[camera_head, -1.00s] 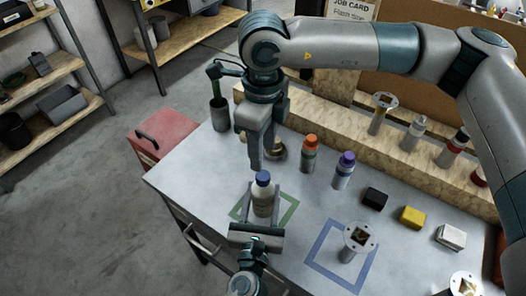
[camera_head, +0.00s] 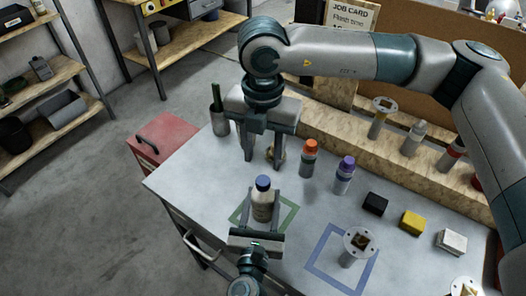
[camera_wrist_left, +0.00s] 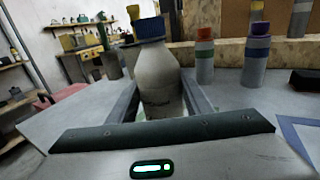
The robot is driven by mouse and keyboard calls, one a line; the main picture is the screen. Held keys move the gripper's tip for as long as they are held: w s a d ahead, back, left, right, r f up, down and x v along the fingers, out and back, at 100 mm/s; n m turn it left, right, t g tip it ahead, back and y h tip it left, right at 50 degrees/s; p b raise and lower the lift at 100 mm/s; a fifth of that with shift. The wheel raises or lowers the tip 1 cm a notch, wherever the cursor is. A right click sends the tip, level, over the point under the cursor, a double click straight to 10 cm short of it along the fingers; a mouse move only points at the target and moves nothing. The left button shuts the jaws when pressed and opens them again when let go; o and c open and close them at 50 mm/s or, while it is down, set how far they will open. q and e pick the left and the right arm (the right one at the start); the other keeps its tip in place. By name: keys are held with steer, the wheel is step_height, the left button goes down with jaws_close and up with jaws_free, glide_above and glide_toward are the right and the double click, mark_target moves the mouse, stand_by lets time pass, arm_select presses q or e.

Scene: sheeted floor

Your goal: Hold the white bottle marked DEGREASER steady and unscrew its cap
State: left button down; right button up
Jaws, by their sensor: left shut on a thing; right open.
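The white bottle (camera_head: 261,207) stands upright inside the green square outline on the table, its blue cap (camera_head: 263,183) on. In the left wrist view the bottle (camera_wrist_left: 158,82) is close and its blue cap (camera_wrist_left: 149,29) is in place; I cannot read its marking clearly. My left gripper (camera_head: 262,212) is shut on the bottle's body from the near side. My right gripper (camera_head: 263,164) is open and empty, pointing down beyond the bottle and above the table, apart from the cap.
An orange-capped bottle (camera_head: 309,159) and a purple-capped bottle (camera_head: 343,176) stand right of my right gripper. A blue square outline (camera_head: 313,262) holds a flanged part (camera_head: 357,246). Black (camera_head: 375,203), yellow (camera_head: 412,222) and white (camera_head: 451,241) blocks lie at the right. A wooden ledge (camera_head: 350,145) runs behind.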

mark_target(263, 180)
steer(key=m, duration=0.7)
steer(key=shift+f, duration=0.1)
steer(key=shift+f, duration=3.9)
jaws_close()
